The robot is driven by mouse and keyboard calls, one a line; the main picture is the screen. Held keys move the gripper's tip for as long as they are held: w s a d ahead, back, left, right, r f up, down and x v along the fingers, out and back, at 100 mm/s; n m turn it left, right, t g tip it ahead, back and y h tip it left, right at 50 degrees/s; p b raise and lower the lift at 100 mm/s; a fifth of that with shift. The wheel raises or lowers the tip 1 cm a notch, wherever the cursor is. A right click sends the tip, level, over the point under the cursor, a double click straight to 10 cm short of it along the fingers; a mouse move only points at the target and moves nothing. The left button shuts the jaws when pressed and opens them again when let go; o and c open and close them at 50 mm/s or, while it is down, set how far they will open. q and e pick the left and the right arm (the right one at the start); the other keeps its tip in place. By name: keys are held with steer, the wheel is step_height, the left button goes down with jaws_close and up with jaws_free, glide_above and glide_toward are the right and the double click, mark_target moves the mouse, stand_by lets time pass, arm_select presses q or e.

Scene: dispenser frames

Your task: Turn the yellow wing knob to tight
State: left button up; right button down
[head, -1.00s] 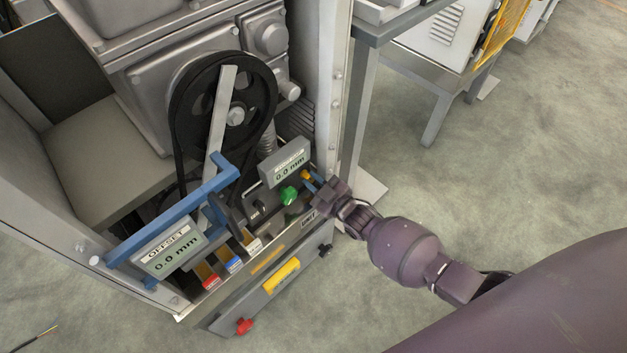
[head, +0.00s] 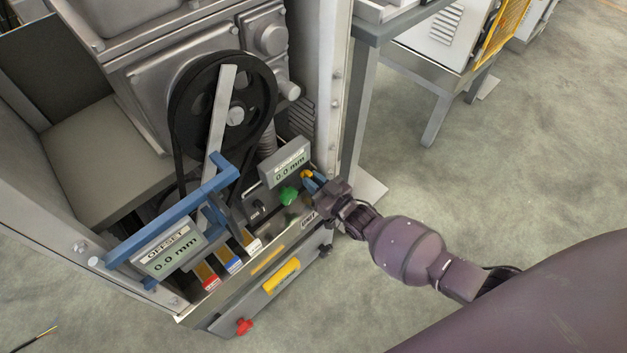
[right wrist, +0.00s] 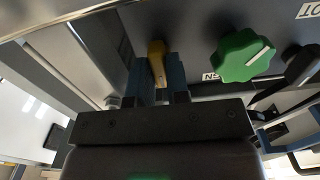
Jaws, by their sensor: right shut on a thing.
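The yellow wing knob (right wrist: 157,62) sits on the dark panel between the two blue fingers of my right gripper (right wrist: 158,80), which is shut on it. In the right wrist view the wing stands nearly upright in the picture. In the head view the knob (head: 306,174) is a small yellow spot by the tips of my right gripper (head: 312,181), partly hidden by the fingers. No tight mark for the knob can be read. My left gripper is not in view.
A green knob (right wrist: 245,56) sits just right of the yellow one, with a black knob (right wrist: 302,64) beyond. A display reading 0.0 mm (head: 287,166) is behind the knobs. A blue frame (head: 170,215) and an OFFSET display (head: 168,253) are at left. Open floor lies right.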

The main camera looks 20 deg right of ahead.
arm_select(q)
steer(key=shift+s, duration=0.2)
arm_select(e)
steer(key=c, duration=1.1)
jaws_free()
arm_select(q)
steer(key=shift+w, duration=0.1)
arm_select(e)
steer(key=shift+s, duration=0.15)
steer(key=shift+s+d, duration=0.2)
steer(key=shift+s, duration=0.1)
arm_select(q)
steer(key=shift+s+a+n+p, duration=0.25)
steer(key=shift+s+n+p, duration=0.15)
steer(key=shift+p, duration=0.65)
arm_select(e)
steer(key=v, duration=0.9)
steer(key=shift+s, duration=0.35)
